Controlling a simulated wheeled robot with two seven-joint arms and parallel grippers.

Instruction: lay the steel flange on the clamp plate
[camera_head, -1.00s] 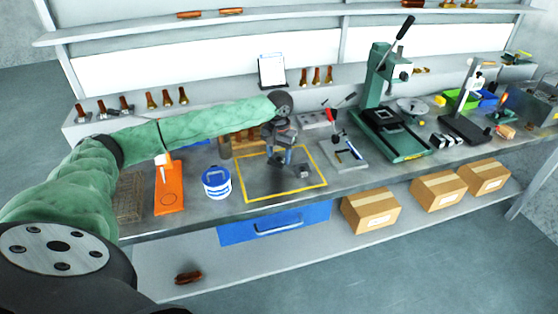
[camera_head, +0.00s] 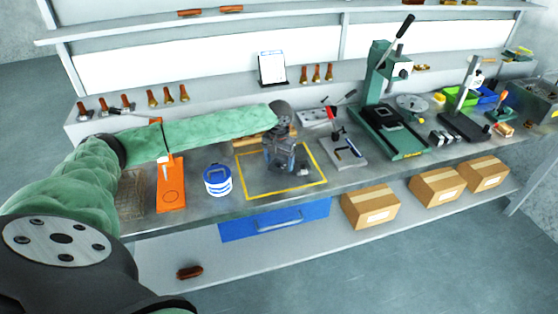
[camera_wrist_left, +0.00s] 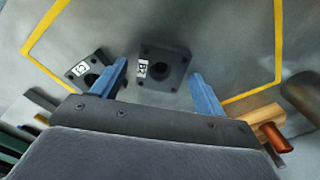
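I cannot tell from finish which is steel. My left gripper (camera_wrist_left: 158,72) is open, its blue fingers on either side of the B2 flange; contact is not clear. In the head view my left gripper (camera_head: 279,165) is low inside the yellow outline and hides most of this. The likely clamp plate (camera_head: 345,153), with a red-handled clamp, is to its right.
A blue-white tub (camera_head: 217,181) and an orange stand (camera_head: 171,190) are to the left. A wooden block (camera_wrist_left: 263,117) is close to the gripper. A green press (camera_head: 400,140) stands right of the clamp. The yellow-outlined area (camera_head: 255,187) is clear in front.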

